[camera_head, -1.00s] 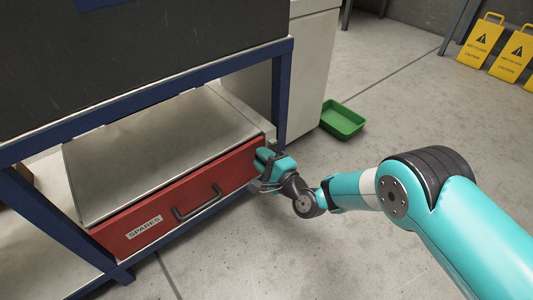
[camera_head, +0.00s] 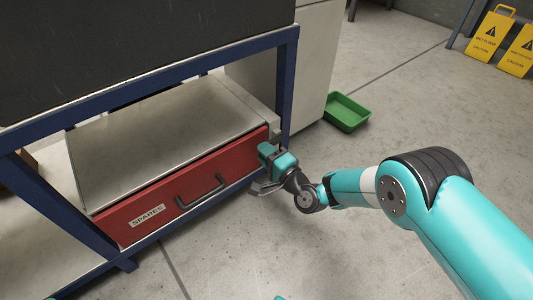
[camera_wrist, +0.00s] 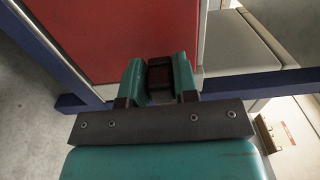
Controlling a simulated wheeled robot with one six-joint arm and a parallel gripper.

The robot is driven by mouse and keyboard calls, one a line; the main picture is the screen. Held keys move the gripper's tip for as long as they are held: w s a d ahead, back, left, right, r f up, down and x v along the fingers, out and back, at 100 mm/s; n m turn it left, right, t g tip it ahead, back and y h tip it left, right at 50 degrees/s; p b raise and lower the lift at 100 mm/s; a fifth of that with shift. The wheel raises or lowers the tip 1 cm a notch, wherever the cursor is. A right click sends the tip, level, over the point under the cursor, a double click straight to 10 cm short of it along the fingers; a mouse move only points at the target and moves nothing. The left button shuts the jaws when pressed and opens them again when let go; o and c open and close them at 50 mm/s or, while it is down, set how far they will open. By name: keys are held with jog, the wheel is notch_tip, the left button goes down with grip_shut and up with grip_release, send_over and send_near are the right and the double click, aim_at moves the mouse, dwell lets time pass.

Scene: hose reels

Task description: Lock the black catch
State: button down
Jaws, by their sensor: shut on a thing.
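The black catch (camera_wrist: 160,77) is a small dark block at the right end of the red drawer front (camera_head: 185,188). In the wrist view it sits between the two teal fingers of my gripper (camera_wrist: 159,88), which is shut on it. In the head view my gripper (camera_head: 268,152) is at the front's right end, and its body hides most of the catch. The drawer front carries a dark handle (camera_head: 203,192) and a SPARES label (camera_head: 147,216).
A grey metal top (camera_head: 170,135) lies over the drawer. A blue frame post (camera_head: 287,85) stands close behind my gripper. A green tray (camera_head: 346,113) lies on the floor to the right, with yellow wet-floor signs (camera_head: 490,38) farther back. The floor in front is open.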

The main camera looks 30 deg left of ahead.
jog(key=c, duration=0.9)
grip_release()
jog(key=shift+a, duration=0.1)
jog(key=p+v, duration=1.7)
jog(key=p, duration=0.1)
jog(key=shift+d, duration=0.3)
